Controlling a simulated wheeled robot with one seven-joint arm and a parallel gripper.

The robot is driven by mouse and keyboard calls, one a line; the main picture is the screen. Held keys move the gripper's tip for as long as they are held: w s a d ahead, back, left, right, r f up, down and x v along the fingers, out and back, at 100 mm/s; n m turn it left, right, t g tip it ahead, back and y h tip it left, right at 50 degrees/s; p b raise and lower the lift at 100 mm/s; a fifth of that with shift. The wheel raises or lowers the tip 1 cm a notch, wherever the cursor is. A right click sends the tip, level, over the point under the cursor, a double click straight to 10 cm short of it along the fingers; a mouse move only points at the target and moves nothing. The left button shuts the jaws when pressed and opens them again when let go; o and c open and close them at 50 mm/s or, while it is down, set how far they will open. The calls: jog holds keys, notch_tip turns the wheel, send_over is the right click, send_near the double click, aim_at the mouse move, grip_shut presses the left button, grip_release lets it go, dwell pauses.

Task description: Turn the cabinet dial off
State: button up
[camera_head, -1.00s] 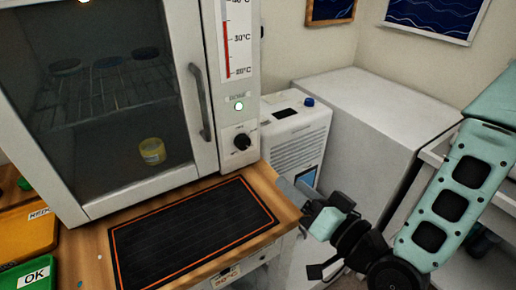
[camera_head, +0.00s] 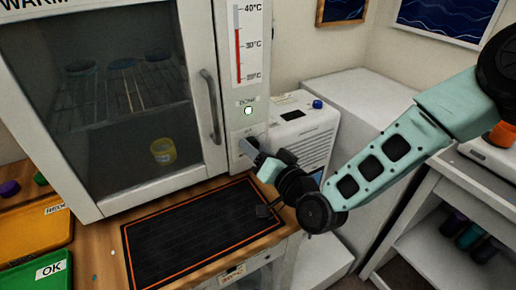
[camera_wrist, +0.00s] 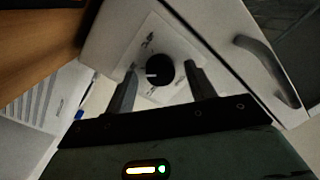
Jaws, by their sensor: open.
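The warming cabinet (camera_head: 200,185) stands at the left with its glass door shut. Its black dial (camera_wrist: 160,70) shows in the wrist view on a pale label plate, with a white pointer mark on its face. My gripper (camera_wrist: 160,88) is open, with one finger on each side of the dial in that view; I cannot tell whether they touch it. In the head view my gripper (camera_head: 254,154) is at the cabinet's lower right panel and hides the dial.
A black mat with an orange border (camera_head: 195,232) lies on the wooden bench before the cabinet. The door handle (camera_head: 211,105) sticks out left of the panel. A white appliance (camera_head: 305,130) stands to the right.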

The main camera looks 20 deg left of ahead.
jog(key=c, duration=1)
jog(key=shift+n+b, duration=0.4)
jog(key=shift+b, duration=0.05)
jog(key=shift+s+a+n+t+h+b, duration=0.1)
jog(key=shift+n+t+h+b, duration=0.2)
jog(key=shift+n+b, duration=3.25)
jog(key=shift+s+a+n+t+h+b, duration=0.15)
jog(key=shift+n+h+b, duration=0.2)
jog(key=shift+n+b, duration=3.2)
jog(key=shift+w+d+n+t+h+b, duration=0.2)
jog(key=shift+n+b, duration=1.3)
jog(key=shift+n, duration=4.1)
jog(key=shift+s+a, duration=0.15)
